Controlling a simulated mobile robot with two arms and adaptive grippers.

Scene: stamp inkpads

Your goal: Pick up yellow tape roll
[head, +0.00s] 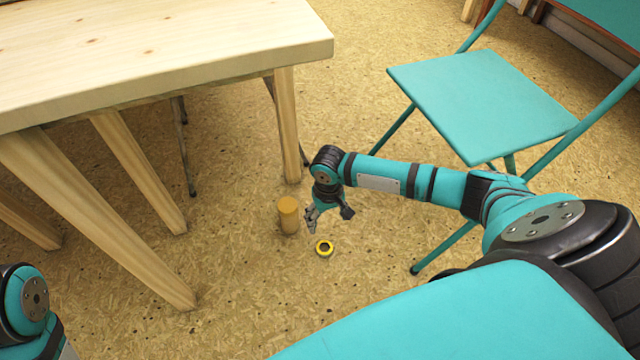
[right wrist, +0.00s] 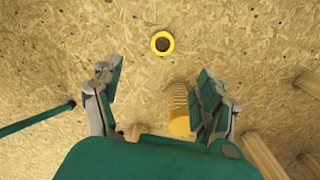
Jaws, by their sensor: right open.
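The yellow tape roll (head: 324,248) lies flat on the floor in the head view, a yellow ring with a dark centre. It also shows in the right wrist view (right wrist: 162,42), at the top, beyond the fingertips. My right gripper (head: 329,214) points down above the floor, a little behind the roll in the head view.
An orange-brown cylinder (head: 288,215) stands on the floor just left of my right gripper; it also shows beside a finger in the right wrist view (right wrist: 179,108). A wooden table (head: 160,50) stands at upper left, a teal folding chair (head: 480,100) at upper right.

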